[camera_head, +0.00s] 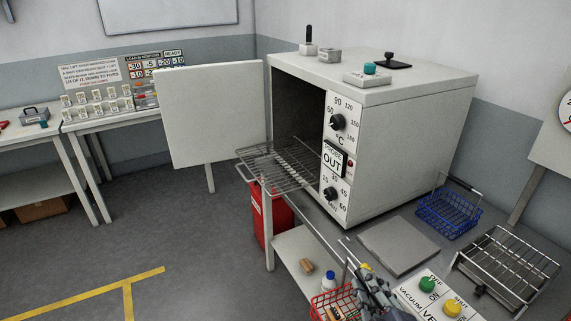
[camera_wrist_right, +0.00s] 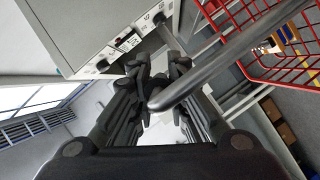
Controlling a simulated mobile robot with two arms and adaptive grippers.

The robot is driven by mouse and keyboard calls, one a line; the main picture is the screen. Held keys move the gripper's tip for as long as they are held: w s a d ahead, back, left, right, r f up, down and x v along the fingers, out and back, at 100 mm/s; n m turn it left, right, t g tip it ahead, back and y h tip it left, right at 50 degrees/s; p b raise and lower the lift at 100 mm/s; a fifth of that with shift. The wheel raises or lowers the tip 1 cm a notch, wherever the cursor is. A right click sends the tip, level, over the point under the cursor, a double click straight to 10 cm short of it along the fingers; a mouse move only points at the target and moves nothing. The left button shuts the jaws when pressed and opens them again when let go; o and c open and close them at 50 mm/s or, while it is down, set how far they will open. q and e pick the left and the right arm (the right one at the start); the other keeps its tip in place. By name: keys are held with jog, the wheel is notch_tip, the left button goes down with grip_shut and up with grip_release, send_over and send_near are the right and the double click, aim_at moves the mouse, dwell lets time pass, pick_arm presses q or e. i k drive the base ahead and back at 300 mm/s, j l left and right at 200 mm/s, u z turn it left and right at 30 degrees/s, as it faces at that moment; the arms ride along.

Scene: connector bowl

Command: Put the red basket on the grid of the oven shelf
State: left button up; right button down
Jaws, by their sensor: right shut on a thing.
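The red basket (camera_head: 322,306) shows at the bottom edge of the head view, partly cut off, with small items inside. In the right wrist view the red wire basket (camera_wrist_right: 262,73) is at the right, with its grey handle bar running to my fingers. My right gripper (camera_head: 362,283) is shut on that handle; its fingers (camera_wrist_right: 158,72) also show in the wrist view. The oven shelf grid (camera_head: 272,167) sticks out of the open oven (camera_head: 415,130) and looks empty. The basket is nearer to me than the grid and apart from it. My left gripper is not in view.
The open oven door (camera_head: 212,115) stands left of the grid. A blue basket (camera_head: 448,212), a wire rack (camera_head: 508,267), a grey plate (camera_head: 398,246) and a button panel (camera_head: 440,297) are on the bench. A red container (camera_head: 270,218) stands below the grid.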

aim_at(287, 174)
jog(key=i+j+z, duration=0.1)
jog(key=j, duration=0.3)
jog(key=i+j+z, duration=0.1)
jog(key=j, duration=0.3)
jog(key=i+j, duration=0.25)
jog(key=j, duration=0.2)
jog(key=i+j+z, duration=0.15)
jog(key=j, duration=0.25)
jog(key=i+j+z, duration=0.1)
jog(key=j, duration=0.35)
